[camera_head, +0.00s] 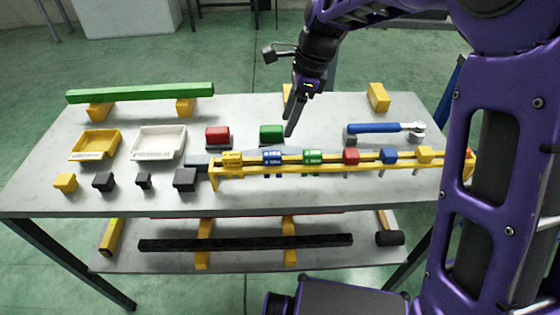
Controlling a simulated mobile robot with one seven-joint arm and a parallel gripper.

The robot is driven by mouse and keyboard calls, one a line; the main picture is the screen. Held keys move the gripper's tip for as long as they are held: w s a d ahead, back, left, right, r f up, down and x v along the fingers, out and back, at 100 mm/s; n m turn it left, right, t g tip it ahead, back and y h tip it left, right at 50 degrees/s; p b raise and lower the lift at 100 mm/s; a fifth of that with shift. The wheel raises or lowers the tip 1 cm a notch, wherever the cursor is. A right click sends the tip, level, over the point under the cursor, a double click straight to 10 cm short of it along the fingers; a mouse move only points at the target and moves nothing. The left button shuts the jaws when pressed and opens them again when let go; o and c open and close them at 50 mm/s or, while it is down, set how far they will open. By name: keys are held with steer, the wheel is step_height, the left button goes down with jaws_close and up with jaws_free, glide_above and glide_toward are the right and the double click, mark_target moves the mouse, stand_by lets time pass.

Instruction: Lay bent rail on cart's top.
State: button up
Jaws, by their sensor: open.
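The cart's top (120,192) is a grey surface at mid-picture. A straight green bar (140,93) lies across two yellow blocks at its back left. A long black bar (245,242) lies on yellow supports on the lower shelf (125,262). A thin red strip (330,214) shows behind it, mostly hidden under the top's front edge. I cannot tell which of these is the bent rail, since no bend is visible. My gripper (291,118) is open and empty, pointing down above the back middle of the top.
A yellow rack (320,170) with several coloured blocks runs along the front right. A yellow tray (95,146), a white tray (158,143) and small dark blocks stand left. A blue-handled hammer (385,130) lies behind the rack. A yellow block (378,97) stands at the back right.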

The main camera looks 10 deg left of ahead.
mark_target(281, 145)
steer(key=x, duration=0.5)
steer(key=b+x, duration=0.1)
steer(key=x, duration=0.3)
steer(key=shift+w+d+f+b, duration=0.15)
steer(key=shift+w+d+b, duration=0.1)
steer(key=shift+w+b, duration=0.1)
steer(key=shift+c, duration=0.2)
jaws_close()
stand_by(0.8)
